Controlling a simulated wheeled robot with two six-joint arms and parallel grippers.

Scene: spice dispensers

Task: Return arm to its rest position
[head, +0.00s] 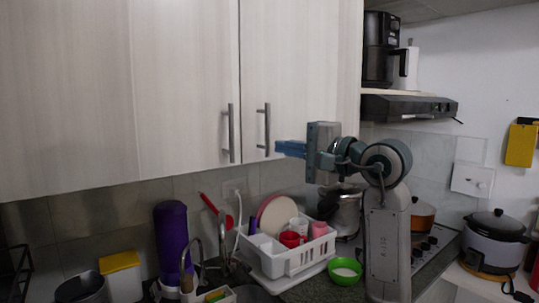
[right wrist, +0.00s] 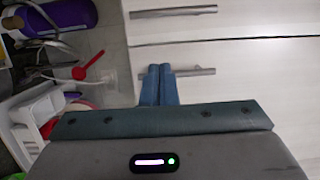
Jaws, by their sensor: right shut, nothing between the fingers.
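My right gripper (head: 278,149) is raised in front of the upper cabinet, level with the lower part of its door handles. Its blue fingers point left in the head view. In the right wrist view the two fingers (right wrist: 160,85) lie side by side, shut and empty. They overlap a cabinet handle (right wrist: 190,72) in the picture, with nothing held between them. Whether they touch the handle cannot be told. My right arm (head: 388,230) rises from the lower right of the head view. My left gripper is not in view.
The pale cabinet doors (head: 185,80) are closed. Below stand a white dish rack (head: 290,262), a purple bottle (head: 172,235) and a green bowl (head: 345,270). A range hood (head: 410,107) with a coffee maker (head: 380,50) is at right. A rice cooker (head: 495,240) stands far right.

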